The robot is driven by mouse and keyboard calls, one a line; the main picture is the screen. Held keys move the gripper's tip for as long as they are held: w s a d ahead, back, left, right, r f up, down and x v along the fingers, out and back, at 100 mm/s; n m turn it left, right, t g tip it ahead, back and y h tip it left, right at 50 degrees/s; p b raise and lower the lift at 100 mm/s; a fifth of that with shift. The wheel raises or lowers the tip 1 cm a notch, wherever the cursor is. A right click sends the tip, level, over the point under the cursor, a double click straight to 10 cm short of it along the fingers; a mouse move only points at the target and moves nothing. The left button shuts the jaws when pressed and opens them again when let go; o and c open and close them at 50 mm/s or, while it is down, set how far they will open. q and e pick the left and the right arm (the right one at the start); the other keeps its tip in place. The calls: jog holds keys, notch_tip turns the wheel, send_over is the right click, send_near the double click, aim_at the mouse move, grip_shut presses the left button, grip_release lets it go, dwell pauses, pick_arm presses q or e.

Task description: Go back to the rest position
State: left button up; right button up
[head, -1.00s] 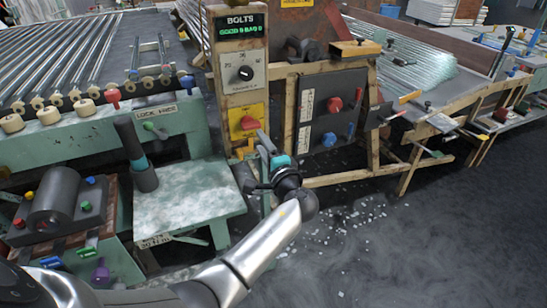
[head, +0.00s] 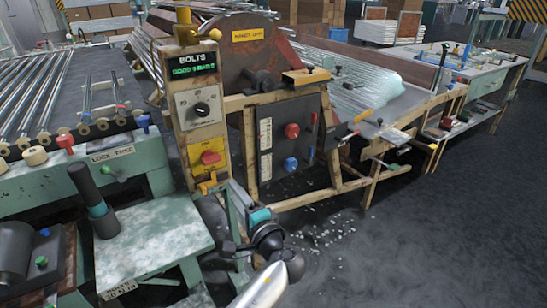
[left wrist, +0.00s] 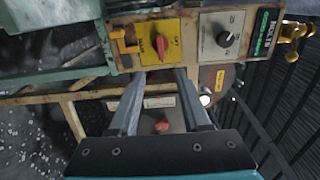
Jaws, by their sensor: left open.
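My left gripper (head: 240,200) is open and empty. It is in front of the control post (head: 186,80), low by the yellow panel with a red knob (head: 208,157). In the left wrist view the two grey fingers (left wrist: 165,78) are apart with nothing between them. The red knob also shows just beyond their tips in the left wrist view (left wrist: 160,47). I cannot tell whether the fingers touch anything. My right gripper is not in view.
A wooden frame with a dark panel (head: 275,165) stands right of the post. A green bench (head: 150,235) with a dark cylinder (head: 95,200) is at left. White fragments (head: 325,238) lie on the floor. Open dark floor (head: 450,230) is at the right.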

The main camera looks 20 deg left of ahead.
pick_arm(q)
jog(key=s+d+f+m+g+h+p, duration=0.15)
jog(key=s+f+h, duration=0.3)
jog(key=f, duration=0.95)
jog(key=s+a+f+g+h, duration=0.1)
jog(key=s+f+g+h, duration=0.4)
jog(key=f, duration=0.9)
jog(key=s+f+n+g+h, duration=0.1)
jog(key=s+f, duration=0.3)
jog(key=s, duration=0.6)
jog(key=s+f+n+h+p, duration=0.1)
jog(key=s+f+n, duration=0.3)
jog(key=s, duration=0.6)
jog(key=s+f+n+g+h+p, duration=0.1)
jog(key=s+f+n, duration=0.1)
jog(key=s+f, duration=0.4)
jog(key=s, duration=0.4)
jog(key=shift+s+d+g+h, duration=0.25)
jog(key=shift+d+g+h, duration=0.05)
jog(key=shift+g+h, duration=0.05)
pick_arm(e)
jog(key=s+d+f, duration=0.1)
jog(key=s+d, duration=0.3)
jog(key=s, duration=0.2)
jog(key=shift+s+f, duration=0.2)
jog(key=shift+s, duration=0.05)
pick_arm(q)
jog(key=shift+f, duration=0.1)
